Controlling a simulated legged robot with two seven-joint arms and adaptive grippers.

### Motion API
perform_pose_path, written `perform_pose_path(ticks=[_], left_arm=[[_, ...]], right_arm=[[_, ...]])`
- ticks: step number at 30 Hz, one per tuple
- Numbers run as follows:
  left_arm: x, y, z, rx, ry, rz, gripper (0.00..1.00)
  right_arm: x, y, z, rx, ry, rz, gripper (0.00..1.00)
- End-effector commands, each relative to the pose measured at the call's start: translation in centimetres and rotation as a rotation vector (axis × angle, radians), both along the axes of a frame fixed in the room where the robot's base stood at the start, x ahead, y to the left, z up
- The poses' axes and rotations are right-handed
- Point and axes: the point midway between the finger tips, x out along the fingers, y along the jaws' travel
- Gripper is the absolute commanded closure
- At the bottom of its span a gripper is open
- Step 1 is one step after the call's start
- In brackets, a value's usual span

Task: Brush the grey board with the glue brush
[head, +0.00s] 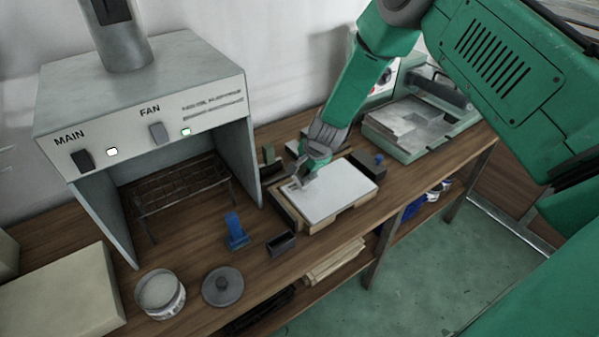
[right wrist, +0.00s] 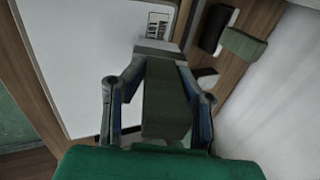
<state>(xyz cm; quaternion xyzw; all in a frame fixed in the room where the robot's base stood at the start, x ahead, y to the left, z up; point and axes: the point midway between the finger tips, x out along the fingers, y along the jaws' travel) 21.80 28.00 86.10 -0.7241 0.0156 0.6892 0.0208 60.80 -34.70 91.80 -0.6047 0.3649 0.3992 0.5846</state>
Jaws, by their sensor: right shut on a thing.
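The pale grey board (head: 338,192) lies flat on a wooden tray (head: 325,219) on the bench, and fills much of the left of the right wrist view (right wrist: 85,60). My right gripper (head: 303,178) is over the board's back left part. In the right wrist view its fingers (right wrist: 158,105) are shut on the glue brush (right wrist: 166,100), a wide grey-green handle with a paler end (right wrist: 160,50). The brush end is over the board near a small printed label (right wrist: 157,25). I cannot tell whether it touches. My left gripper is not in view.
An open pot (head: 162,310) of pale stuff stands at the front left, its dark lid (head: 222,287) beside it. A blue tool (head: 236,234) and a small dark box (head: 282,243) lie nearby. A hood (head: 140,105) stands behind, and a green machine (head: 420,118) stands at the right.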

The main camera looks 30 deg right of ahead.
Motion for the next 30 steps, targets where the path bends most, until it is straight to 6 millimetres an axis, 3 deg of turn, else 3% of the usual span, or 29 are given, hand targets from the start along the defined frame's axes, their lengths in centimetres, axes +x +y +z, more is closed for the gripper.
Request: perform_pose_path(ticks=[30], left_arm=[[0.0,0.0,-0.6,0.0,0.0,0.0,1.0]], right_arm=[[0.6,-6.9,0.0,0.0,-0.001,-0.001,1.0]])
